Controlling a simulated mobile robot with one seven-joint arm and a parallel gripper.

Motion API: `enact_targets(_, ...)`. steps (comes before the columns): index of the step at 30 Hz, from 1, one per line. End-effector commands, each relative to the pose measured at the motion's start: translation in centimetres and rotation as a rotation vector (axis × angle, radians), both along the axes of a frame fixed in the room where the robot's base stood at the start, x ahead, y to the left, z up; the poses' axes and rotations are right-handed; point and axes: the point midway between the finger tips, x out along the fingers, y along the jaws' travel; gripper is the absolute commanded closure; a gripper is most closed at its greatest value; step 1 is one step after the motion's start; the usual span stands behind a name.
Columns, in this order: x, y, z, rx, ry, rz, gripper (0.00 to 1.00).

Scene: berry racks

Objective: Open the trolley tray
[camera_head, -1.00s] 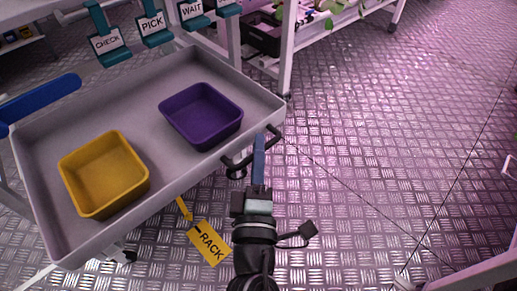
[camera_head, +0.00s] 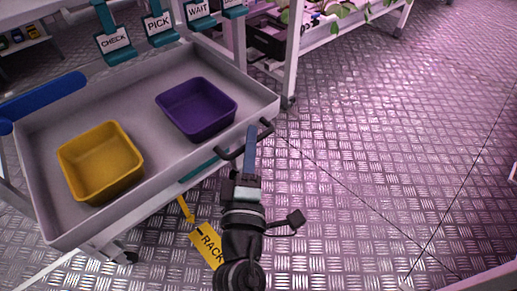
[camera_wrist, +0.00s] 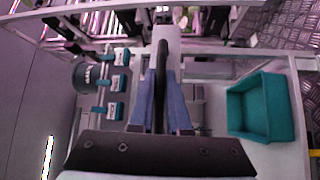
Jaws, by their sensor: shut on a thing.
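The trolley's grey upper tray (camera_head: 123,85) holds a yellow bin and a purple bin. A black bar handle (camera_head: 266,126) is on its front side, low near the right corner; I cannot tell which tray level it belongs to. My gripper (camera_head: 251,138) is shut on the handle, its blue fingers around the bar. A teal strip (camera_head: 198,170) shows just under the upper tray's front edge. In the wrist view, my fingers (camera_wrist: 161,85) close on the dark bar (camera_wrist: 161,60), and a teal bin (camera_wrist: 262,108) sits at the right.
The yellow bin (camera_head: 100,160) and purple bin (camera_head: 197,108) stand in the upper tray. A yellow RACK tag (camera_head: 208,244) hangs below the front edge. Teal CHECK, PICK and WAIT signs (camera_head: 115,40) are at the back. A plant rack's post (camera_head: 293,55) stands behind right; metal floor to the right is clear.

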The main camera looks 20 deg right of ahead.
Motion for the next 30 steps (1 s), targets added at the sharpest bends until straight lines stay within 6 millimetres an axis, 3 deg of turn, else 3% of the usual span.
enact_targets(7, 0.0, 0.1, 0.1, 0.000, -0.002, 0.003, 1.00)
enact_targets(8, 0.0, 0.1, 0.1, 0.000, -0.001, 0.003, 0.80)
enact_targets(12, 0.0, 0.1, 0.0, 0.001, -0.001, 0.002, 0.55)
enact_targets(23, -0.3, 0.2, -0.2, 0.001, 0.003, 0.001, 0.55)
enact_targets(30, -3.2, 1.7, -0.8, 0.002, 0.003, 0.005, 0.55)
